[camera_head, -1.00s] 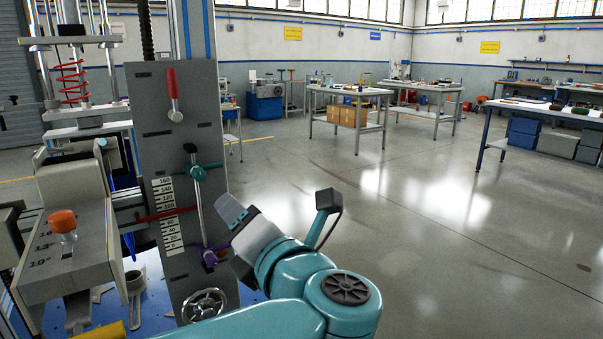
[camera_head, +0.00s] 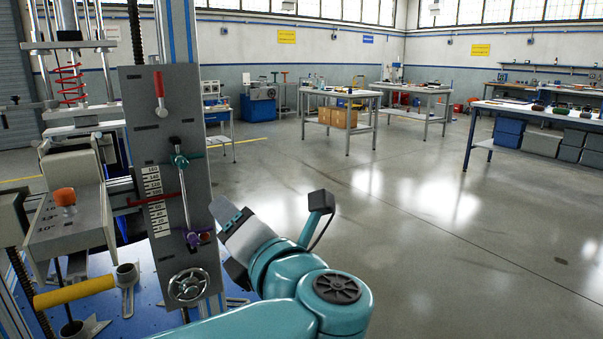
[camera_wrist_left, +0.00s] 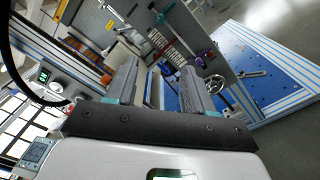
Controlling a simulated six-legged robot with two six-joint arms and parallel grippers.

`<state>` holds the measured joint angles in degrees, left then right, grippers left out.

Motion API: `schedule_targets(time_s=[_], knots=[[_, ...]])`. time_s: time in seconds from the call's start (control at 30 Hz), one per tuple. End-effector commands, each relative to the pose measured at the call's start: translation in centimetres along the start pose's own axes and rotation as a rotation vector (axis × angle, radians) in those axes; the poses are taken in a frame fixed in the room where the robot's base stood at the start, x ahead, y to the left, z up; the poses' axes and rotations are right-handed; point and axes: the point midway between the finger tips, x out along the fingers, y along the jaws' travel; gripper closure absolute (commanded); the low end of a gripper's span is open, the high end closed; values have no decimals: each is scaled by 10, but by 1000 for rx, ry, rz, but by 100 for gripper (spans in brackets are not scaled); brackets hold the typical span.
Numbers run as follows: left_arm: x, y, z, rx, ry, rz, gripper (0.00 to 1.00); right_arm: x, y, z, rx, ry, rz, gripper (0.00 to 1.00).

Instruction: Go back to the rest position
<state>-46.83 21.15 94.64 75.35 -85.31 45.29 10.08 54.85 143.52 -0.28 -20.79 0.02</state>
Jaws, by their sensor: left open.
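My left gripper (camera_head: 228,222) is on the teal arm in the lower middle of the head view, in front of the grey upright panel of the test machine (camera_head: 145,110). In the left wrist view, the left gripper's two dark fingers (camera_wrist_left: 158,85) stand apart with nothing held between them. The panel (camera_wrist_left: 205,45) and its handwheel (camera_wrist_left: 216,86) show beyond the fingers. In the head view the handwheel (camera_head: 188,287) is left of and below the gripper. The purple knob (camera_head: 196,238) is just left of the gripper, apart as far as I can tell. My right gripper is not in view.
The machine's blue base (camera_head: 150,300), a yellow handle (camera_head: 75,292) and an orange knob (camera_head: 64,197) are at left. Tables (camera_head: 345,93) stand far back, and a workbench (camera_head: 535,110) is at right. The floor (camera_head: 450,240) to the right is clear.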

Motion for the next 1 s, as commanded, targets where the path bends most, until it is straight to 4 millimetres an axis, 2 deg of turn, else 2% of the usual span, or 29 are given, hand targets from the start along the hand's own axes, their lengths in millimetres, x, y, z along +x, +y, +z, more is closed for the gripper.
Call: schedule_targets(time_s=[0.07, 0.27, 0.47, 0.57, 0.67, 0.77, 0.8, 0.87, 0.9, 0.97, 1.0], knots=[[1, 0, 0, 1, 1, 0, 47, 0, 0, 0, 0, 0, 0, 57], [48, -15, -35, 57, 109, 26, 47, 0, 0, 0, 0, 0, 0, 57], [90, -48, -81, 168, 210, 34, 47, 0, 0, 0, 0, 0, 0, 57], [111, -70, -112, 258, 248, 37, 47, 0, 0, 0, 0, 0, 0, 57], [135, -102, -150, 383, 265, 17, 47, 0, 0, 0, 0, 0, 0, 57], [158, -149, -201, 565, 249, -55, 47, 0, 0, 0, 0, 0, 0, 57], [164, -172, -225, 653, 230, -105, 47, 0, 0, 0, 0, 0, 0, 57], [168, -207, -261, 784, 186, -198, 47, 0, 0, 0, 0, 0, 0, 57], [166, -231, -286, 867, 149, -270, 47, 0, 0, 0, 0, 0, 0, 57], [156, -267, -321, 986, 81, -391, 47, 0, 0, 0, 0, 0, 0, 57], [146, -290, -343, 1059, 28, -478, 47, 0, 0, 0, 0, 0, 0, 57]])
